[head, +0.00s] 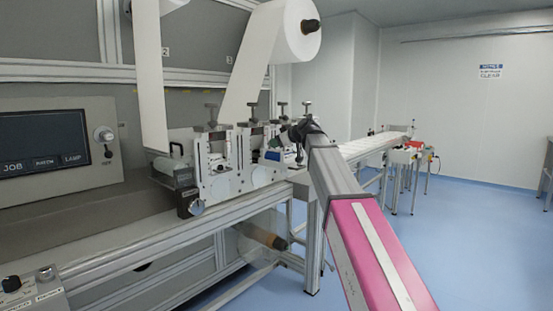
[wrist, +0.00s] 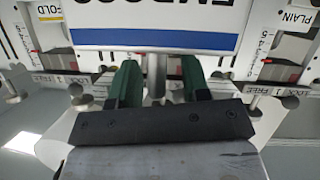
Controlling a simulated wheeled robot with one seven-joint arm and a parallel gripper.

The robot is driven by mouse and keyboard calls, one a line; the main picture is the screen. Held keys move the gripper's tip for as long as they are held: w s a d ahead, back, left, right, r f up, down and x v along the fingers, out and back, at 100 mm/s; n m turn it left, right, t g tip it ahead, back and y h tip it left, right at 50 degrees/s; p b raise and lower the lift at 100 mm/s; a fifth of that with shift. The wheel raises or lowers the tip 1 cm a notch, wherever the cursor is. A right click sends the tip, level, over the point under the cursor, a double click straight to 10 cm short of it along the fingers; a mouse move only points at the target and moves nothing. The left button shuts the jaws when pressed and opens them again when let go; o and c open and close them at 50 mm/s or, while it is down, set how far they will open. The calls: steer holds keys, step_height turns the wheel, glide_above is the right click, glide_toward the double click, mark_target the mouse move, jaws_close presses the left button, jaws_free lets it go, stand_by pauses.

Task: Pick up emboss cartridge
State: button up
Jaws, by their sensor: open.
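The emboss cartridge shows in the wrist view as a white label plate (wrist: 150,37) with a blue stripe and upside-down, cut-off lettering that reads as EMBOSS. My gripper (wrist: 160,72) is open, with a dark green finger on each side of a grey round post (wrist: 156,78) beside the plate. In the head view my gripper (head: 300,130) is at the machine's row of stations, small and dark, and the cartridge is not clear there.
In the head view, white web hangs from a paper roll (head: 296,30) above. A control screen (head: 45,138) is left; open blue floor (head: 465,225) is right.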

jaws_close()
stand_by(1.4)
